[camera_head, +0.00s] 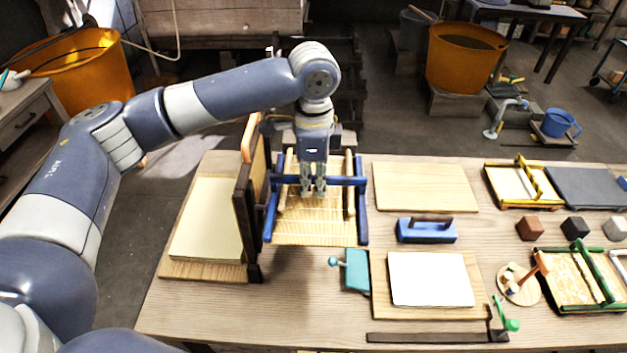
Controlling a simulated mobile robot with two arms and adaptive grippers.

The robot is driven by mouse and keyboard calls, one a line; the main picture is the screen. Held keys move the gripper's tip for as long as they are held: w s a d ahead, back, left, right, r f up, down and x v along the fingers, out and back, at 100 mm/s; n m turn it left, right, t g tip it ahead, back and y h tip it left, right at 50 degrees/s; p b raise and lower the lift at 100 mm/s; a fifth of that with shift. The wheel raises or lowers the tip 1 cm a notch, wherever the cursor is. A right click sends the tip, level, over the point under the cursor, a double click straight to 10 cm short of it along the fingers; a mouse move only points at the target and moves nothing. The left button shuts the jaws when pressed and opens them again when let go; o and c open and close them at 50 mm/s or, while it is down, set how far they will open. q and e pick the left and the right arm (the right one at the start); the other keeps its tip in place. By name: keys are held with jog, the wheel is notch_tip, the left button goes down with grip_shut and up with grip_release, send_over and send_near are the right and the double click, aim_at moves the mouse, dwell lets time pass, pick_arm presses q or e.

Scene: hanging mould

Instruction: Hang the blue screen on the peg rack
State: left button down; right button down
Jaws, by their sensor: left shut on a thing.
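The blue screen (315,231) has blue bars around a pale ribbed mat and shows above the middle-left of the table. My left gripper (313,191) is over it from above, shut on it at the blue crossbar. The fingertips partly cover the bar. A dark upright wooden frame (243,215), which looks like the peg rack, stands just left of the screen. The screen's left edge is very close to it; I cannot tell whether they touch. The rack's pegs are not clearly visible. My right gripper is not in view.
A board with a pale sheet (207,220) lies left of the rack. Right of the screen are a bare board (425,187), a blue block with a handle (426,231), a teal tool (356,270) and a white sheet (431,279) on a board. Yellow and green frames (575,302) lie farther right.

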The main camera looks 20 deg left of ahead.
pick_arm(q)
jog(key=shift+f, duration=0.65)
jog(key=c, duration=1.6)
grip_release()
jog(key=shift+c, duration=0.2)
notch_tip(320, 180, up, 12)
